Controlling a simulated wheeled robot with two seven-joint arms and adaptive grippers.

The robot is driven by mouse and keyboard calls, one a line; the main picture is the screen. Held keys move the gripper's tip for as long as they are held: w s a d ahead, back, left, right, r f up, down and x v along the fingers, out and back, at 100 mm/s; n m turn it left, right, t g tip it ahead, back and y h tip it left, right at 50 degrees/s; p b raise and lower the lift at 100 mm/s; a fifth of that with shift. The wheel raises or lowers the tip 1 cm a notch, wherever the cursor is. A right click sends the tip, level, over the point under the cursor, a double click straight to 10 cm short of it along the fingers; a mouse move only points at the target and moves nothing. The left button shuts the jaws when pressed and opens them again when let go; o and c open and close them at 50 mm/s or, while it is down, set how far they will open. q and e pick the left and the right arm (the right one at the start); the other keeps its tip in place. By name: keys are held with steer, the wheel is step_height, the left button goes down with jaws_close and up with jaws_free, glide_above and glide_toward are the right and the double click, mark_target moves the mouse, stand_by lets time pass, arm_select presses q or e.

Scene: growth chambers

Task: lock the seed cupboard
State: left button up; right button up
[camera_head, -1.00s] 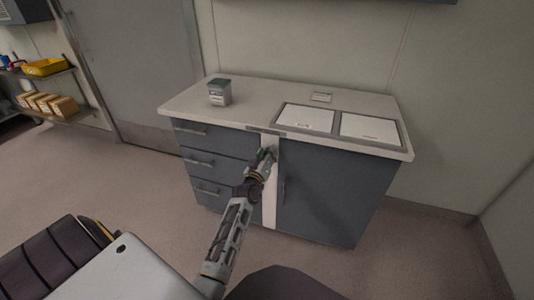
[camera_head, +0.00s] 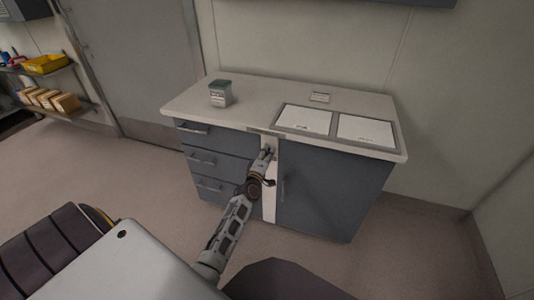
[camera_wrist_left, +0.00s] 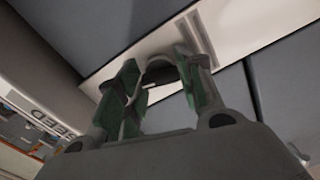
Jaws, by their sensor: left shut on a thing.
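The seed cupboard is a counter unit with a dark grey door (camera_head: 325,195) that is closed in the head view. A white upright strip (camera_head: 269,207) runs beside the door, between it and the drawers. My left gripper (camera_head: 268,152) is at the top of this strip. In the left wrist view, the green-padded fingers of the left gripper (camera_wrist_left: 157,85) are on either side of a small rounded grey part (camera_wrist_left: 160,70) at the white strip, seemingly the lock knob. Its exact shape is mostly hidden. My right gripper is not in view.
A lidded grey container (camera_head: 220,94) and a small label stand (camera_head: 320,97) are on the counter top, beside two white panels (camera_head: 304,119). Drawers (camera_head: 207,160) are left of the strip. A "SEED" label (camera_wrist_left: 50,122) shows in the wrist view. Floor is clear around.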

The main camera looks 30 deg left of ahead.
arm_select(q)
steer(key=shift+a+n, duration=0.1)
steer(key=shift+n, duration=1.5)
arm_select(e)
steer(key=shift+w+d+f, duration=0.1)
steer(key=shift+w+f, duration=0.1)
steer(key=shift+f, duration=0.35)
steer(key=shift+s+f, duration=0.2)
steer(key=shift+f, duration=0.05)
arm_select(q)
steer(key=o, duration=1)
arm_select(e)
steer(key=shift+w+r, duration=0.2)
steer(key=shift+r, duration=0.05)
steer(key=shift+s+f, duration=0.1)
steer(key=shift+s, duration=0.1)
arm_select(q)
steer(key=shift+s, duration=0.1)
steer(key=shift+v, duration=5.9)
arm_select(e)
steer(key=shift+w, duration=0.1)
